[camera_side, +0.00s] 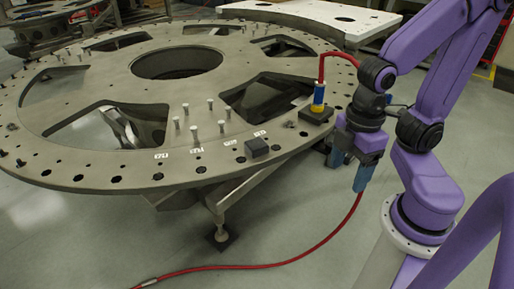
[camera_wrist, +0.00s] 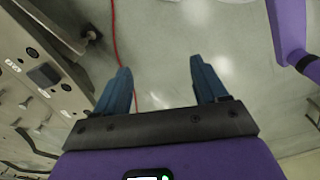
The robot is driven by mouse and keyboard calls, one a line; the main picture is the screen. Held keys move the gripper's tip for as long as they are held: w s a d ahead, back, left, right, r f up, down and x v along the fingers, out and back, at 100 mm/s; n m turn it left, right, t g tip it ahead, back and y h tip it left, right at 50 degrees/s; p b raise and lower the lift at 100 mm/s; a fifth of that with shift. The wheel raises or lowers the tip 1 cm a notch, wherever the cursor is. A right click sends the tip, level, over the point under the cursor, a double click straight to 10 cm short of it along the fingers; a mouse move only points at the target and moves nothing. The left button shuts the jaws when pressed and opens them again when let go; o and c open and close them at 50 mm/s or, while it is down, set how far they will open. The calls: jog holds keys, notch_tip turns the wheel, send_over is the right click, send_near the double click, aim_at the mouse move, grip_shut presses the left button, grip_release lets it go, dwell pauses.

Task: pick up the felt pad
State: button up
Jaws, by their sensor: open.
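A small dark grey block (camera_side: 257,147), which looks like the felt pad, lies on the turret plate (camera_side: 110,183) near its front rim, beside white number marks. It seems to show in the wrist view as a dark square (camera_wrist: 45,74) at the left. My gripper (camera_side: 349,168) hangs just off the plate's right edge, over the floor and to the right of the pad. In the wrist view my gripper (camera_wrist: 160,72) has its two blue fingers wide apart, with only floor between them. It is open and empty.
A blue and yellow fitting (camera_side: 318,96) with a red hose stands on a dark square base (camera_side: 316,116) at the plate's right. Several upright pins (camera_side: 194,135) stand left of the pad. A red hose (camera_side: 300,257) runs across the floor.

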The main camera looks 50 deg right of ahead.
jog(key=o, duration=0.5)
